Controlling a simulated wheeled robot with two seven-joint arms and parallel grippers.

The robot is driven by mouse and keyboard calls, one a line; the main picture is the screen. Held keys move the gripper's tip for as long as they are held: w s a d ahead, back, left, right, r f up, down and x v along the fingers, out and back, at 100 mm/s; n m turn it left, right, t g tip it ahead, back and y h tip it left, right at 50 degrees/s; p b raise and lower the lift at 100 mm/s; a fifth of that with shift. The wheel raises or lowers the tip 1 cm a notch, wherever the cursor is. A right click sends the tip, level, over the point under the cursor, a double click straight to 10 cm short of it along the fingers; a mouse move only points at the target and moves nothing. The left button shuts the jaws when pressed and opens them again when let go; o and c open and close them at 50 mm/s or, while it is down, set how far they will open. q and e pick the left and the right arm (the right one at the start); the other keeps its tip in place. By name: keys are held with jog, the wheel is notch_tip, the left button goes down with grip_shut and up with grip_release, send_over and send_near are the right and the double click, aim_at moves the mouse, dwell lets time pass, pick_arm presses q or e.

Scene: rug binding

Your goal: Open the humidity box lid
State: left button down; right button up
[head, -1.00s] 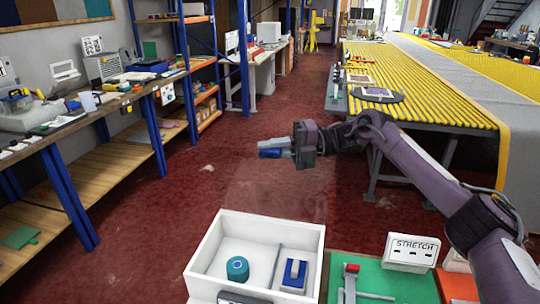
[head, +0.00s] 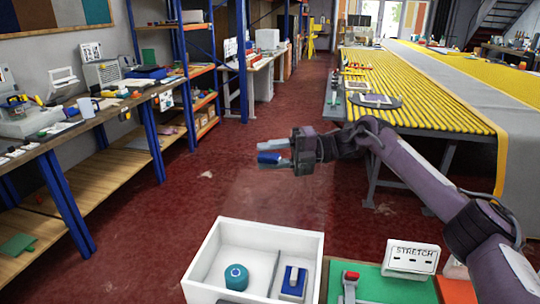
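The humidity box is the white open-topped box (head: 213,262) at the bottom middle. A faint see-through panel (head: 280,190), which looks like its lid, stands up behind the box's back edge. A blue handle (head: 268,158) shows at the panel's top. My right gripper (head: 272,155) is at this handle, with one finger above it and one below. The fingers look apart, with a small gap over the handle, so the gripper appears open around it. My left gripper is not in view.
Inside the box are a teal round spool (head: 236,277) and a blue-and-white block (head: 293,280). A green mat (head: 385,290) with a red-handled tool and a white STRETCH sign (head: 412,257) are to the right. A shelf bench stands left; red floor lies between.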

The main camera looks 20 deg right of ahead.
jog(key=shift+d, duration=0.35)
jog(key=b+v, duration=0.2)
jog(key=v, duration=0.5)
jog(key=shift+s, duration=0.1)
